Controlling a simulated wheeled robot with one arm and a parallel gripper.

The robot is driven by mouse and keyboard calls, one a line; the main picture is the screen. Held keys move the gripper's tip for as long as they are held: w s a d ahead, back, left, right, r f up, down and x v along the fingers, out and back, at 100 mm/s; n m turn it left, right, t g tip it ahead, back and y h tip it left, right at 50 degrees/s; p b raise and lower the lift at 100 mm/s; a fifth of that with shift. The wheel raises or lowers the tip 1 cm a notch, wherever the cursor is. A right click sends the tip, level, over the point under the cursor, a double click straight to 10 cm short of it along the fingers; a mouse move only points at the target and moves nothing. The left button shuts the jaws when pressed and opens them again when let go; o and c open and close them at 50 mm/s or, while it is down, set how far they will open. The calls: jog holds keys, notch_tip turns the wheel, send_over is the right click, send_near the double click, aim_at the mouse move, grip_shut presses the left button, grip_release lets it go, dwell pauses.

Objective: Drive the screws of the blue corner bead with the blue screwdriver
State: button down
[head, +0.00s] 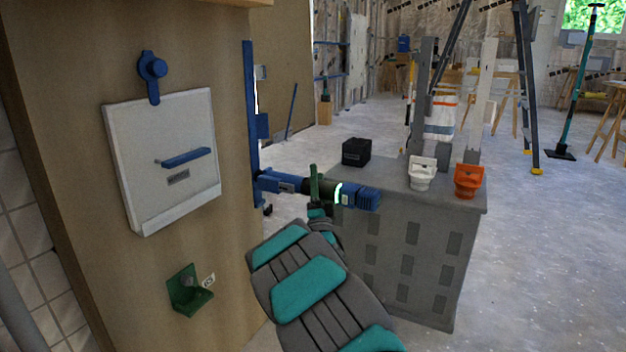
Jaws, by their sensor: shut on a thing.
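The blue corner bead (250,95) is a tall narrow strip standing upright along the edge of the wooden wall, left of centre. It has a blue block partway up. My gripper (317,188) is shut on the blue screwdriver (361,198), around its dark middle with a lit green ring. The screwdriver lies roughly level, its blue nose (280,182) pointing left at the lower part of the bead. The nose end meets the bead in the picture; I cannot tell whether it touches. The bead's screws are too small or hidden to make out.
A white panel (165,190) with a blue handle hangs on the wall under a blue latch (152,68). A green bracket (188,290) is below. A grey cabinet (410,255) carries a black box (356,152), a white holder (422,175) and an orange holder (468,181).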

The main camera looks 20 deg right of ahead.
jog(key=shift+s+d+r, duration=0.15)
jog(key=shift+s+d, duration=0.7)
jog(key=shift+s, duration=0.2)
notch_tip(320, 180, up, 28)
jog(key=w+a+p, duration=0.1)
jog(key=w+p, duration=0.1)
jog(key=p, duration=0.5)
jog(key=shift+a+p, duration=0.25)
jog(key=shift+p, duration=0.15)
jog(key=shift+w+a+b, duration=0.7)
jog(key=shift+w+a, duration=0.1)
dwell(3.9)
